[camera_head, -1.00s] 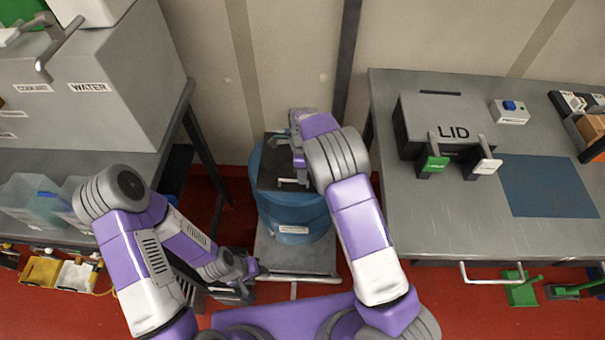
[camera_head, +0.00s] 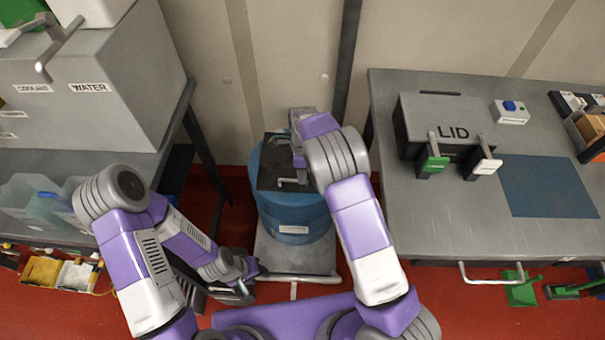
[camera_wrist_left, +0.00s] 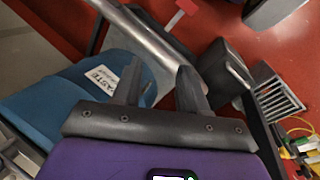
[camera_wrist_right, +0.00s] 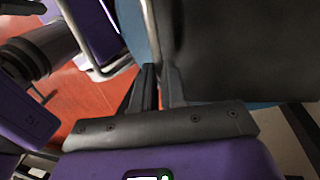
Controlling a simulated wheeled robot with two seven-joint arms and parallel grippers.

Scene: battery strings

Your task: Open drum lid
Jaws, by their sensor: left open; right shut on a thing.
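A blue drum (camera_head: 297,222) stands on a grey cart (camera_head: 290,258) between the two benches. A dark square lid (camera_head: 272,178) lies on its top, with a light handle (camera_head: 290,183) at the front. My right gripper (camera_head: 296,160) is over the lid; the arm hides part of the lid. In the right wrist view its jaws (camera_wrist_right: 158,88) are closed together on a metal bar beside the dark lid (camera_wrist_right: 240,50). My left gripper (camera_head: 240,290) is low at the front left of the cart. In the left wrist view its fingers (camera_wrist_left: 158,88) are apart, with the labelled drum (camera_wrist_left: 70,85) behind.
The right bench (camera_head: 430,220) holds a grey box marked LID (camera_head: 440,120) with a green and a white lever, a small box with a blue button (camera_head: 510,110), and a blue mat (camera_head: 548,187). The left bench (camera_head: 100,160) holds a grey water tank (camera_head: 90,95) and clear containers (camera_head: 35,195).

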